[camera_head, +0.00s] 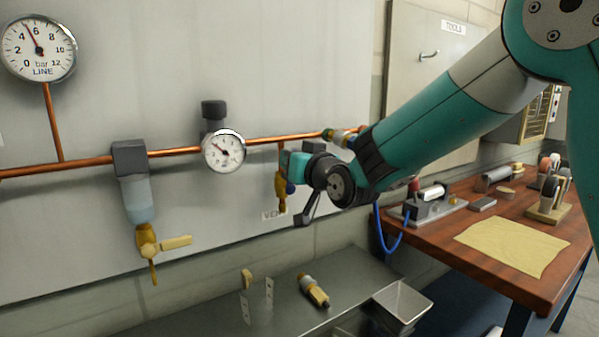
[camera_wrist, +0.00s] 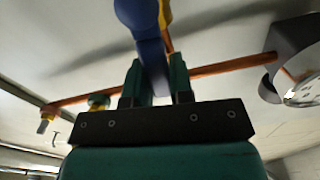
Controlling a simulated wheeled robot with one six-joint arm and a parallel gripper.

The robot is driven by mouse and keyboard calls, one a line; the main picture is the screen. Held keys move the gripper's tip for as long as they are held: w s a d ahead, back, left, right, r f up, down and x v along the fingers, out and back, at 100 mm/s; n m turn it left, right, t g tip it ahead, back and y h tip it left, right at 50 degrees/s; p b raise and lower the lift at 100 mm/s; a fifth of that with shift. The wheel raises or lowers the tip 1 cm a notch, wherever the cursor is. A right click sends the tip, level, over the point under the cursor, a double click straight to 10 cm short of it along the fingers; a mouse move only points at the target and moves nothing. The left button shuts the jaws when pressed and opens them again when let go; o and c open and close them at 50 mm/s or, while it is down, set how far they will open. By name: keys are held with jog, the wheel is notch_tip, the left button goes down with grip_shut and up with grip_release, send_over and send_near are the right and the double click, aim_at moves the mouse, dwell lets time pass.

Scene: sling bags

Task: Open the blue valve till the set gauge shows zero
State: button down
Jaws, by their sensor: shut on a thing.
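The blue valve shows in the wrist view as a blue lever handle (camera_wrist: 151,45) on a brass body (camera_wrist: 165,14). My gripper (camera_wrist: 157,78) is shut on this handle, a green finger on each side. In the head view my gripper (camera_head: 296,172) reaches the pipe's branch from the right and hides most of the valve; a bit of blue (camera_head: 290,188) shows below it. The set gauge (camera_head: 223,153) is the small round dial on the pipe. Its needle points up and left, off its lower-left end; its figures are too small to read.
The line gauge (camera_head: 39,48) reads about 5 bar. A copper pipe (camera_head: 265,141) runs along the wall panel. A filter bowl with a yellow-handled drain (camera_head: 139,205) hangs at left. A metal shelf (camera_head: 215,304) lies below; a wooden bench (camera_head: 465,210) stands right.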

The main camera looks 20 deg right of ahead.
jog(key=shift+s+a+f+n+b, duration=0.1)
jog(key=shift+s+a+n+b, duration=0.05)
jog(key=shift+a+n+b, duration=0.55)
jog(key=shift+d, duration=0.25)
jog(key=c, duration=1)
grip_release()
jog(key=shift+s, duration=0.1)
jog(key=b+v, duration=0.2)
jog(key=v, duration=1.5)
jog(key=shift+s, duration=0.1)
